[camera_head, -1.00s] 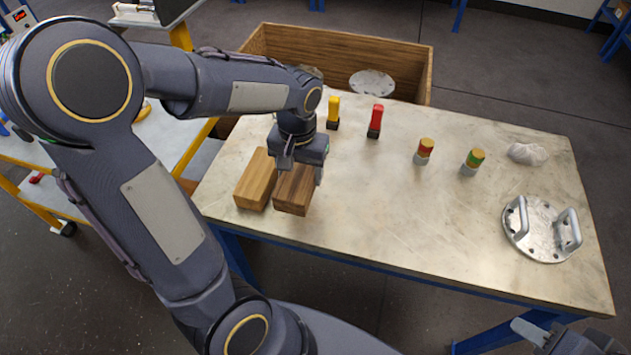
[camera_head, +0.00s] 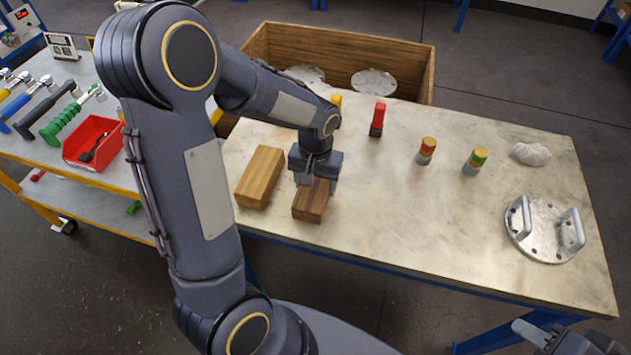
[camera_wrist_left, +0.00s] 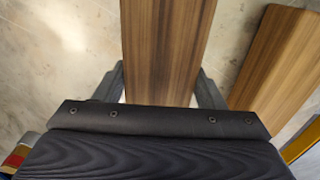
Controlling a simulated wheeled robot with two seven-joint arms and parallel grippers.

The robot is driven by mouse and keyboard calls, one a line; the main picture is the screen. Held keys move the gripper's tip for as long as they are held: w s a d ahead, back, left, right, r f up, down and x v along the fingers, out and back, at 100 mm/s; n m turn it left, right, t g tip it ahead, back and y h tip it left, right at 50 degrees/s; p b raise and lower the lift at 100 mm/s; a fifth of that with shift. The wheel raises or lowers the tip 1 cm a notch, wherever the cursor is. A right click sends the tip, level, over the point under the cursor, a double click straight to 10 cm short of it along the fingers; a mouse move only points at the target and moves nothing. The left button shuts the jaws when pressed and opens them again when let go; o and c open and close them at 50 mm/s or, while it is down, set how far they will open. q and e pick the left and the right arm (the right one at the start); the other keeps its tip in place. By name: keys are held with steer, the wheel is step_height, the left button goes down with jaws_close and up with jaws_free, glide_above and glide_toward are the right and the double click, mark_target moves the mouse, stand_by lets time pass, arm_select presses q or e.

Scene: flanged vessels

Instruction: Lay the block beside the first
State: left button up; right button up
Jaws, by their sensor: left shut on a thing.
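A dark brown wooden block (camera_head: 311,203) is between the fingers of my left gripper (camera_head: 317,182), which is shut on it from above. In the left wrist view the dark block (camera_wrist_left: 165,50) runs straight out between the fingers. A lighter wooden block (camera_head: 259,177) lies on the table to its left, apart from it by a clear gap; it also shows in the left wrist view (camera_wrist_left: 285,60) at the right, slanted to the dark one. I cannot tell whether the dark block touches the table. My right gripper (camera_head: 562,340) shows only partly at the bottom right corner.
The pale table (camera_head: 410,215) is clear in the middle. A red-and-black piece (camera_head: 377,119), two banded cylinders, a white lump (camera_head: 530,153) and a handled flange plate (camera_head: 544,229) stand on it. A wooden crate (camera_head: 430,68) is behind, a tool cart with a red bin (camera_head: 92,140) left.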

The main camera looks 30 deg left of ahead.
mark_target(316, 183)
arm_select(q)
steer(key=o, duration=1.2)
step_height(316, 183, up, 12)
steer(key=p, duration=0.1)
steer(key=s+d+r+t+h, duration=0.1)
steer(key=s+t, duration=0.1)
steer(key=s, duration=0.3)
steer(key=s+d+t+h, duration=0.1)
steer(key=s+d, duration=0.1)
steer(key=s, duration=0.4)
steer(key=s+d+r+m+t+h, duration=0.1)
steer(key=s+t, duration=0.1)
steer(key=s, duration=0.4)
steer(key=shift+d+r+t+h, duration=0.15)
steer(key=shift+r+t+h, duration=0.15)
steer(key=shift+r+h, duration=0.1)
